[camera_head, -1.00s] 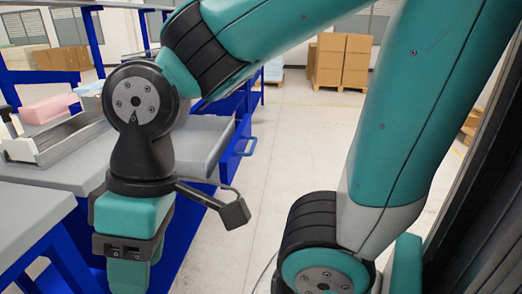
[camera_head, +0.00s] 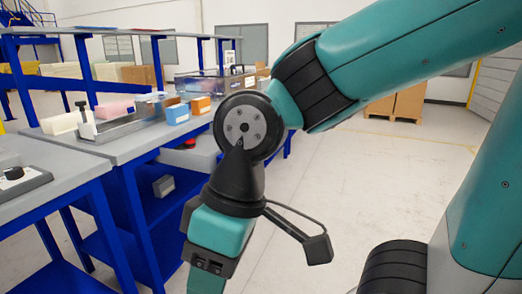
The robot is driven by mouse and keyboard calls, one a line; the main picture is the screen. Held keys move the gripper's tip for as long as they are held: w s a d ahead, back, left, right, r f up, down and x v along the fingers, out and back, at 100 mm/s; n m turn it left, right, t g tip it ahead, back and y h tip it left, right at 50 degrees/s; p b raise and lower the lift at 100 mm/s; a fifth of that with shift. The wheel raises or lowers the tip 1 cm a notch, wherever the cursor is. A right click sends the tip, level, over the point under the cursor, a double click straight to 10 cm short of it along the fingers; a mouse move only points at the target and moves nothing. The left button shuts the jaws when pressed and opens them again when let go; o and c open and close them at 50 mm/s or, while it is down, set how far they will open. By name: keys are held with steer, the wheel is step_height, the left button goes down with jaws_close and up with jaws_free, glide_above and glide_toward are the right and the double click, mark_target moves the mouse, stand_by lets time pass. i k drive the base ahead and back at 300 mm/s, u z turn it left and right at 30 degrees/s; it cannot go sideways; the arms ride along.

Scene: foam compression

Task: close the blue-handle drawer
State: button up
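The drawer is mostly hidden behind my arm's wrist. A grey surface (camera_head: 188,160) beside the wrist, under the worktop, looks like part of it, but I cannot tell how far it stands out. Its blue handle does not show clearly. My wrist hangs down in front of the workbench, and the picture's bottom edge cuts it off. My gripper's fingers are out of view below, so their state and contact do not show.
The grey worktop (camera_head: 118,151) on blue legs carries a metal tray (camera_head: 117,127), a pink block (camera_head: 115,109), and blue and orange boxes. A second grey table (camera_head: 25,212) stands at the left front. The pale floor on the right is clear near cardboard boxes (camera_head: 407,103).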

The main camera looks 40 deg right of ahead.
mark_target(204, 158)
steer(key=z, duration=0.6)
steer(key=i, duration=0.6)
steer(key=z, duration=0.6)
steer(key=i, duration=1.15)
steer(key=u, duration=1.15)
steer(key=k, duration=1.3)
steer(key=z, duration=0.3)
steer(key=i, duration=0.85)
steer(key=z, duration=0.55)
